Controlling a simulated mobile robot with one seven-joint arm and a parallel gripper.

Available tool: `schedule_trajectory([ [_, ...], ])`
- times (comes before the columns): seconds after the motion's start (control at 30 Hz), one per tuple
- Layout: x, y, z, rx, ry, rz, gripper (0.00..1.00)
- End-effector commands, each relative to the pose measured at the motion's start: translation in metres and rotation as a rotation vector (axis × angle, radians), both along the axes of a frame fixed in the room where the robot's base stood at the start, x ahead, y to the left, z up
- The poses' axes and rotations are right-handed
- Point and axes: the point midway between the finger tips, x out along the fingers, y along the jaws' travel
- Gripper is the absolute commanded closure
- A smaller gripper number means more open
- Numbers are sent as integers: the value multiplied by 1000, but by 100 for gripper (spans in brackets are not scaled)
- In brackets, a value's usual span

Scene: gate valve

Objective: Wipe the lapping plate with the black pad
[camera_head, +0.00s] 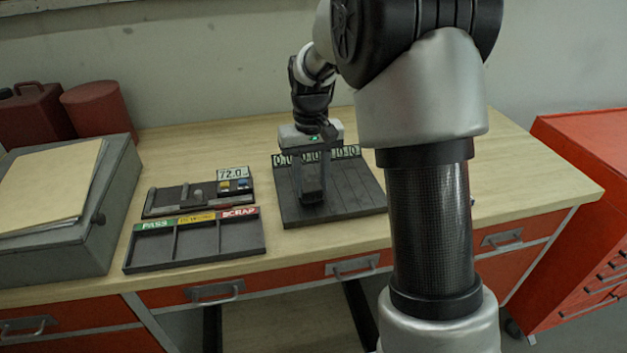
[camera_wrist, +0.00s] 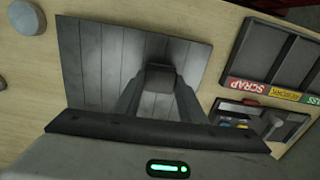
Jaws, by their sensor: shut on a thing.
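The lapping plate (camera_head: 352,192) is a dark square slab with lengthwise lines, lying on the workbench right of the sorting tray, with a strip of numbers along its back edge. In the wrist view the plate (camera_wrist: 95,62) looks grey, with lighter and darker patches. My gripper (camera_head: 312,195) is over the left middle part of the plate, pointing down, shut on a dark block that I take to be the black pad (camera_wrist: 158,80). The pad is mostly hidden between the fingers in the head view. I cannot tell whether it touches the plate.
A tray (camera_head: 195,243) marked PASS, REWORK and SCRAP lies to the left, with a gauge board (camera_head: 200,195) behind it. A grey case (camera_head: 75,215) and red cans (camera_head: 93,108) stand farther left.

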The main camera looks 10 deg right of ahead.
Motion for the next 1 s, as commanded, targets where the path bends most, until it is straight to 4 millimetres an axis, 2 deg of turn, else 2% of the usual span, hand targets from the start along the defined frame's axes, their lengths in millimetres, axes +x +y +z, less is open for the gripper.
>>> schedule_trajectory([
  [0.07, 0, 1, 6, 1, 2, 0, 91],
  [0.17, 0, 1, 30, 1, -4, 1, 91],
  [0.7, -2, 1, 75, 1, -1, 0, 91],
  [1.0, -3, 1, 82, 1, 0, 0, 91],
])
